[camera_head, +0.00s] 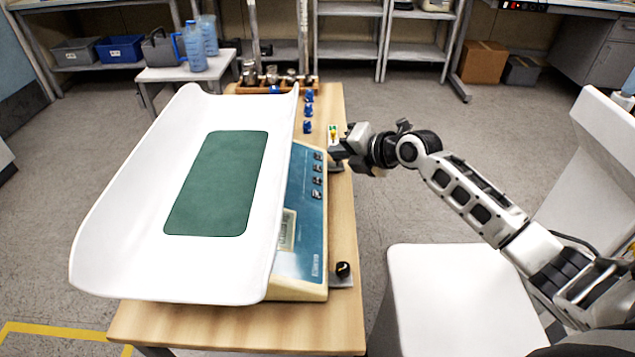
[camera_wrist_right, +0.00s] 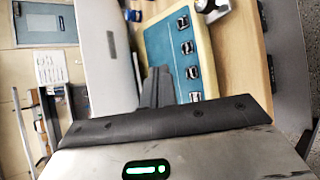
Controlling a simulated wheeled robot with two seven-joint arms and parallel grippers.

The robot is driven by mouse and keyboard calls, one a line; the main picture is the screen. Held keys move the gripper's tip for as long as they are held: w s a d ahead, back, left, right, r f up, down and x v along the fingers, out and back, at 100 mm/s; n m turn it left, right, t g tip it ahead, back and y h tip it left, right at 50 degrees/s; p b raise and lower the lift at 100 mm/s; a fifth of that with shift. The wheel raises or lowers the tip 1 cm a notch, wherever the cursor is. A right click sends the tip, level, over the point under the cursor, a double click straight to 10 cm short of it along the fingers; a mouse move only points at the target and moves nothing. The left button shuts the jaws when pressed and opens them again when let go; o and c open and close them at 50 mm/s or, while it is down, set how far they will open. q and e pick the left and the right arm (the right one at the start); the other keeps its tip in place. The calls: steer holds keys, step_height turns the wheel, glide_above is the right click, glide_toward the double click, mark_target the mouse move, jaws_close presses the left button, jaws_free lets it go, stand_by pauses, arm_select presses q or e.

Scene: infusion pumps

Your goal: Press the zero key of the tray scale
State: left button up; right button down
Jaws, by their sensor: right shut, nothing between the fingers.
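The tray scale has a white curved tray (camera_head: 130,210) with a green mat (camera_head: 218,182) and a blue panel (camera_head: 300,240) on its right side. A column of several dark keys (camera_head: 317,181) sits at the panel's far end, above a small display (camera_head: 288,229). Which key is the zero key is too small to read. My right gripper (camera_head: 335,158) is shut and empty, at the panel's right edge beside the far keys. In the right wrist view its fingers (camera_wrist_right: 156,88) point at the panel, with the keys (camera_wrist_right: 190,72) to their right. My left gripper is not in view.
The scale stands on a wooden table (camera_head: 230,325). A black knob (camera_head: 343,269) is at its near right corner. Blue pieces (camera_head: 308,112) and a wooden rack of metal weights (camera_head: 272,82) lie at the far end. A small side table (camera_head: 185,72) holds blue jugs.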

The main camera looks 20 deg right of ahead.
mark_target(317, 181)
steer(key=f+b, duration=0.1)
steer(key=a+f, duration=0.1)
steer(key=f, duration=0.1)
steer(key=w+f+b, duration=0.1)
steer(key=shift+a+f+b, duration=0.3)
steer(key=shift+f, duration=0.1)
steer(key=shift+a+f+b, duration=0.2)
steer(key=shift+f+b, duration=0.2)
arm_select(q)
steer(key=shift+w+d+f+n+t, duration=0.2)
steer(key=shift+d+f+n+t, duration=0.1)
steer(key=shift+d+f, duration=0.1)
arm_select(e)
steer(key=shift+a, duration=0.1)
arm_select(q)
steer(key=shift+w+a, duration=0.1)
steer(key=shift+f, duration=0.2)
arm_select(e)
steer(key=shift+f, duration=0.15)
stand_by(0.5)
arm_select(q)
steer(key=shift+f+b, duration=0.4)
steer(key=shift+b, duration=0.2)
arm_select(e)
steer(key=shift+w+a+f, duration=0.1)
steer(key=shift+w+f, duration=0.05)
steer(key=shift+f, duration=0.1)
